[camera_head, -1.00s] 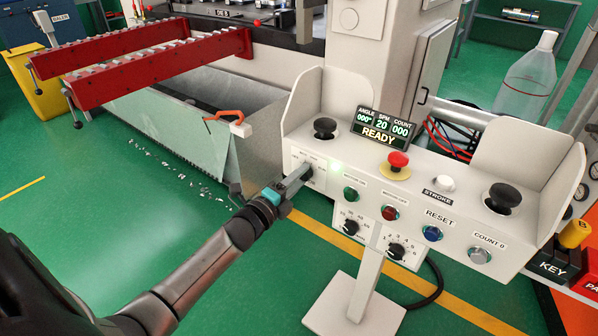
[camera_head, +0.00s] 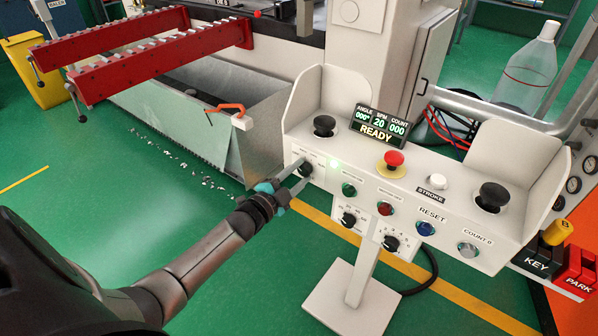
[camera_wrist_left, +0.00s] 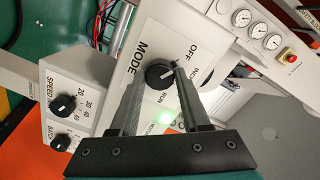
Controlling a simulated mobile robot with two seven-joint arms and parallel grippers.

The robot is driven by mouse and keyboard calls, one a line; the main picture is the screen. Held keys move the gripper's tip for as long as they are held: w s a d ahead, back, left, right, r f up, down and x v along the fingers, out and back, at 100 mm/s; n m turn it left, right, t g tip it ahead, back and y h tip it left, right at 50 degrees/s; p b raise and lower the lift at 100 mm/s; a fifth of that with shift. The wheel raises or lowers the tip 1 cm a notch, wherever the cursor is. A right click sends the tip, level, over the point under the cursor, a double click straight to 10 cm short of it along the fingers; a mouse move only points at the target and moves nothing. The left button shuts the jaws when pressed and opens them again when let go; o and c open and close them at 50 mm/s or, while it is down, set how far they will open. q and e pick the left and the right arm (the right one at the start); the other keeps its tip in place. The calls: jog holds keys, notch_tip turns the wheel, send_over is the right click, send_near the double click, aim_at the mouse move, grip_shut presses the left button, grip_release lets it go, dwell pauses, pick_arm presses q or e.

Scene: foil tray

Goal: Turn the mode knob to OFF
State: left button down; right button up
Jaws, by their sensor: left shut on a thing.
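The black round mode knob (camera_head: 306,169) is on the left end of the white control console's front, under the left palm button. In the left wrist view the knob (camera_wrist_left: 159,74) sits on a white plate marked MODE, with OFF, INCH and RUN around it. Its pointer mark is too small to read surely. My left gripper (camera_head: 299,172) reaches in from the lower left; in the wrist view its two dark fingers (camera_wrist_left: 158,80) stand on opposite sides of the knob and are shut on it. My right gripper is not in view.
The console (camera_head: 400,190) also carries a red emergency button (camera_head: 394,159), a lit READY display (camera_head: 378,127), coloured push buttons and two lower knobs, SPEED (camera_wrist_left: 62,104) among them. A metal chute (camera_head: 225,130) stands left of it.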

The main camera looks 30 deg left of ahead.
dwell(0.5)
pick_arm(q)
jog(key=shift+c, duration=1.8)
grip_release()
jog(key=shift+s, duration=0.15)
